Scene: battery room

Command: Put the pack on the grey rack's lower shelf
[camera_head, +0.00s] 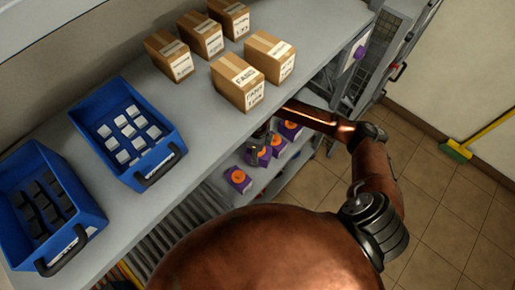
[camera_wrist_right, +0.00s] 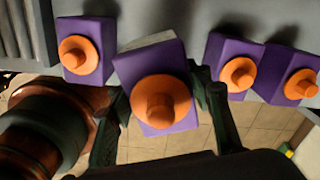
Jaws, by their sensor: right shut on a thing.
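My right gripper (camera_head: 262,136) reaches under the top of the grey rack (camera_head: 205,112), to the lower shelf (camera_head: 268,176). It is shut on a purple pack with an orange round knob (camera_wrist_right: 155,60); the fingers stand on both sides of it in the wrist view. This pack also shows in the head view (camera_head: 256,158), partly hidden by the gripper. It looks slightly tilted in the wrist view; I cannot tell whether it touches the shelf. One like pack (camera_wrist_right: 85,35) stands to its left, and two (camera_wrist_right: 233,50) (camera_wrist_right: 296,66) to its right. My left gripper is out of view.
The rack's top holds several cardboard boxes (camera_head: 237,82) and two blue bins (camera_head: 160,155) (camera_head: 82,200) of small blocks. My right arm passes close to the top's front edge. A metal mesh cage (camera_head: 372,62) stands beyond. A green broom (camera_head: 456,150) leans at right over clear tiled floor.

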